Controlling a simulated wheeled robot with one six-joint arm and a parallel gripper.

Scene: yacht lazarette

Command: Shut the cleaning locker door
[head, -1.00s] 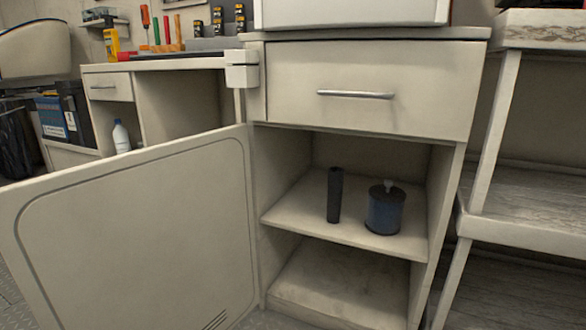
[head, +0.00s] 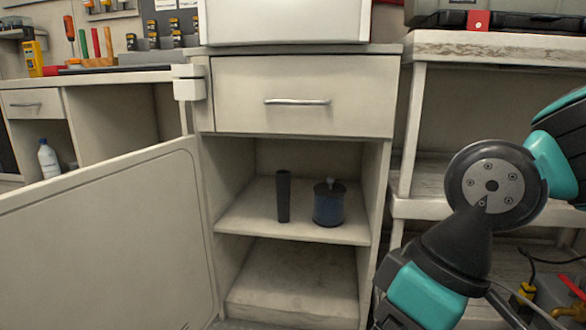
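The cleaning locker door (head: 110,245) is a cream panel with a grooved border. It stands wide open, swung out to the left and toward me from the locker's left edge. The locker (head: 369,215) is open at the front, with a shelf (head: 255,225) inside. On the shelf are a dark upright cylinder (head: 283,196) and a blue canister with a dark lid (head: 328,204). My arm's teal and black links show at the right, apart from the door. My gripper is out of view.
A closed drawer (head: 305,95) with a metal handle sits above the opening. A white bracket (head: 188,82) sticks out at its left. A shelf rack (head: 480,48) stands at right, behind my arm. A workbench with tools (head: 85,75) is at back left.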

